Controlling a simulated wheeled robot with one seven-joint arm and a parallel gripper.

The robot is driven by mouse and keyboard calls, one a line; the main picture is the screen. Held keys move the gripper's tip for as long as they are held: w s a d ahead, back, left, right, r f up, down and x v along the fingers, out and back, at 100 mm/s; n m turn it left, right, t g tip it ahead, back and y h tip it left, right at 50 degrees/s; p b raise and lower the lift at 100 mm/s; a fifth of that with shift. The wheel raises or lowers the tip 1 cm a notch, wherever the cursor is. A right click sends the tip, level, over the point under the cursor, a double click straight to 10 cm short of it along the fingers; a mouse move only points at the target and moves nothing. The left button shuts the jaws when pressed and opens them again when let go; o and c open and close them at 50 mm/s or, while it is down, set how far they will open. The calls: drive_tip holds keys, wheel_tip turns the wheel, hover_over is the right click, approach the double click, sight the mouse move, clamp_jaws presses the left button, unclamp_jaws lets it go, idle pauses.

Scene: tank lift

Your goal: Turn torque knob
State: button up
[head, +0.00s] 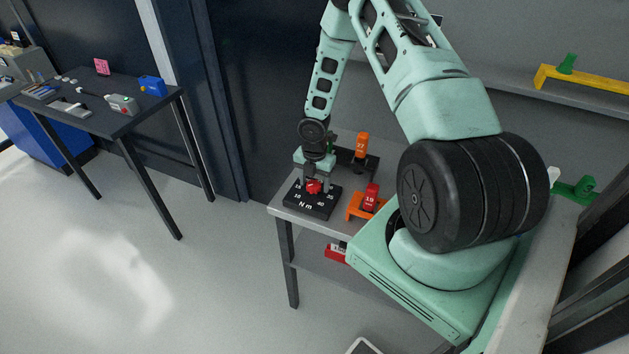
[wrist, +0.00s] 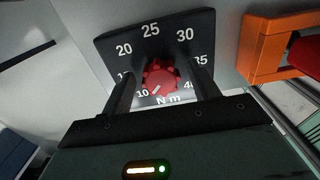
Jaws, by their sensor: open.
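The red torque knob (wrist: 161,76) sits on a black dial plate (wrist: 112,42) marked in N m, with numbers from 10 up to 40. A pale mark on the knob points toward the 10. In the head view the knob (head: 313,187) and the dial plate (head: 318,208) are at the left end of the grey bench. My gripper (wrist: 163,80) is open and points down at the dial, with one finger on each side of the knob. I cannot tell whether the fingers touch it. My gripper (head: 314,184) partly hides the knob in the head view.
An orange block marked 27 (head: 361,146) stands behind. A dark table (head: 125,120) with tools is far left, with open floor between.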

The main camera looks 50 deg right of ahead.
drive_tip(key=shift+f, duration=0.25)
drive_tip(key=c, duration=1)
drive_tip(key=shift+o, duration=0.2)
drive_tip(key=shift+m, duration=0.3)
